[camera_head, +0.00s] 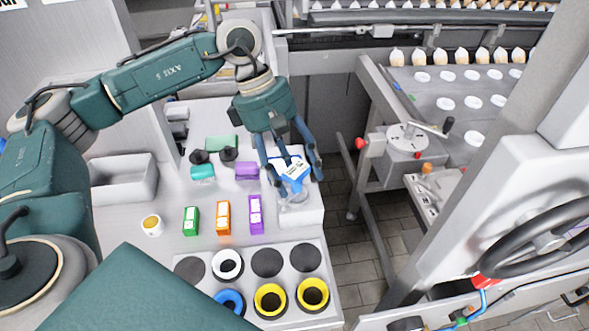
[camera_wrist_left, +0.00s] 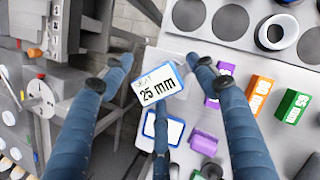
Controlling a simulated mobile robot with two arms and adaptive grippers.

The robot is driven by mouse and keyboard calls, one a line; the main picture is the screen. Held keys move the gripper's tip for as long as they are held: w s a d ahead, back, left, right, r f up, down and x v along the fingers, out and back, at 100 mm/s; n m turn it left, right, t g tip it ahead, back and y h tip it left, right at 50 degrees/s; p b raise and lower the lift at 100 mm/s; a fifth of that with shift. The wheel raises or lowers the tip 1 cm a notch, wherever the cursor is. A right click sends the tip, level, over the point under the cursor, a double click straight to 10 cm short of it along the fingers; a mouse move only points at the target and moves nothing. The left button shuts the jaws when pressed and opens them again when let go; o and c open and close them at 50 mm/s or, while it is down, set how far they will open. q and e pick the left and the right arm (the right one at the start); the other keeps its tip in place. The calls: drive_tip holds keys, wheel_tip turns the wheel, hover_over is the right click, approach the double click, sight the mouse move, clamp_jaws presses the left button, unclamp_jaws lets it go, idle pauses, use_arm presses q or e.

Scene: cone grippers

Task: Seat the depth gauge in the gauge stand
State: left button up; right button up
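My left gripper (camera_head: 293,178) is open over the right side of the table, fingers spread. A blue-edged white card reading "SEAT 25 mm" (camera_wrist_left: 159,85) shows between its fingertips in the wrist view, with gaps to the fingers at left and right; it also shows tilted in the head view (camera_head: 293,170). Below it a clear or greyish piece (camera_head: 296,202) rests on a white block (camera_head: 313,212). I cannot tell which of these parts is the depth gauge and which the gauge stand; fingers partly hide them. My right gripper is not in view.
Green (camera_head: 191,221), orange (camera_head: 223,217) and purple (camera_head: 256,214) labelled blocks stand left of the gripper. A holder plate (camera_head: 210,292) with several round places and coloured rings lies in front. A grey bin (camera_head: 123,182) is at left. The table ends right of the white block.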

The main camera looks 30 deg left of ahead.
use_arm(q)
drive_tip(key=v, duration=1.2)
idle(0.6)
